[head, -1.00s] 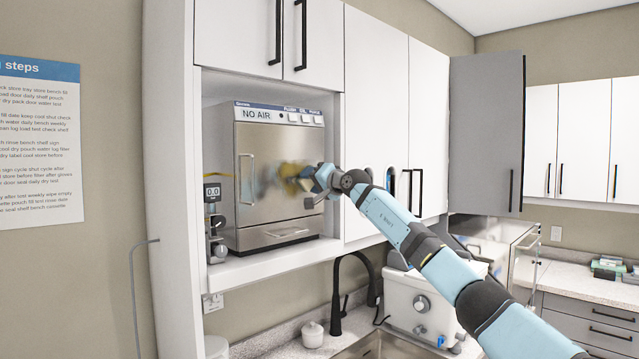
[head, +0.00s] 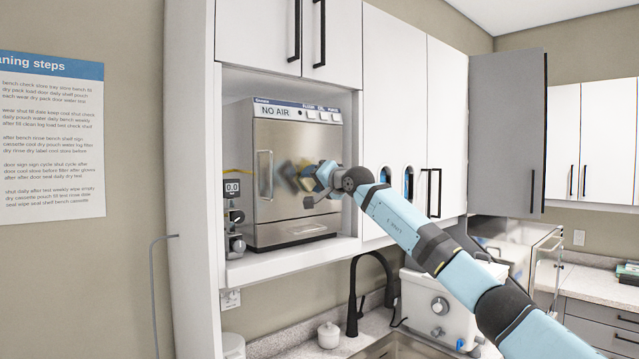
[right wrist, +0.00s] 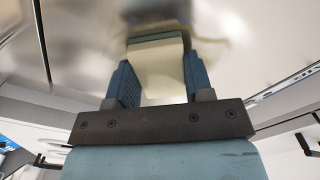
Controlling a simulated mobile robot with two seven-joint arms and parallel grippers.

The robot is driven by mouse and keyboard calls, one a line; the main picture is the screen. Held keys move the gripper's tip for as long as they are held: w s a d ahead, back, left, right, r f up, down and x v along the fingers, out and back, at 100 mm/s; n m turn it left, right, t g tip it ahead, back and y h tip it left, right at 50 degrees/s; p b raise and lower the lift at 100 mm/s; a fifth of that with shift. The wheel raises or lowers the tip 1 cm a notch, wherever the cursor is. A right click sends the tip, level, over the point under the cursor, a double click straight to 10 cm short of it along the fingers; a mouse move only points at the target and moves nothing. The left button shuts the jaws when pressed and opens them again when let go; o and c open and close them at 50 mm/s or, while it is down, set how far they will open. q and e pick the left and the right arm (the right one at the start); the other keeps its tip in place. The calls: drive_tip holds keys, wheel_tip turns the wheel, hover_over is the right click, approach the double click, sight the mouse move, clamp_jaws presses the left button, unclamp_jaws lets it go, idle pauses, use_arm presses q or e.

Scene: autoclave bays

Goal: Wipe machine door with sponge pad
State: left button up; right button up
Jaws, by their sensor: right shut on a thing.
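The machine is a steel autoclave labelled NO AIR in a cabinet bay. Its shiny door (head: 288,142) has a vertical handle (head: 265,173) at the left and also fills the background of the right wrist view (right wrist: 85,40). My right gripper (head: 314,180) is in front of the door's right half. In the right wrist view its two blue fingers (right wrist: 158,80) are shut on a pale yellow sponge pad (right wrist: 160,68) with a green far layer. The pad is at or very near the door; contact is not clear. Blurred yellow and dark reflections show in the steel. My left gripper is out of view.
A small gauge device (head: 234,215) stands on the bay shelf (head: 290,260) left of the machine. The bay's walls and upper cabinets (head: 395,85) are close around. Below are a black faucet (head: 355,295), a sink and a white tank (head: 435,300).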

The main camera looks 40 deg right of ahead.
sight(295, 170)
drive_tip(key=shift+s+a+b, duration=0.2)
drive_tip(key=shift+a+b, duration=0.95)
drive_tip(key=shift+a, duration=1.8)
drive_tip(key=shift+d+r+p, duration=0.1)
drive_tip(key=shift+r+p, duration=0.45)
drive_tip(key=shift+r, duration=0.1)
drive_tip(key=shift+r+p, duration=0.3)
drive_tip(key=shift+r, duration=0.1)
drive_tip(key=shift+d+r+p, duration=0.2)
drive_tip(key=shift+d+p, duration=0.5)
drive_tip(key=shift+p, duration=0.05)
drive_tip(key=w+d+p, duration=0.1)
drive_tip(key=d, duration=1.2)
drive_tip(key=shift+f+p, duration=0.3)
drive_tip(key=shift+p, duration=0.05)
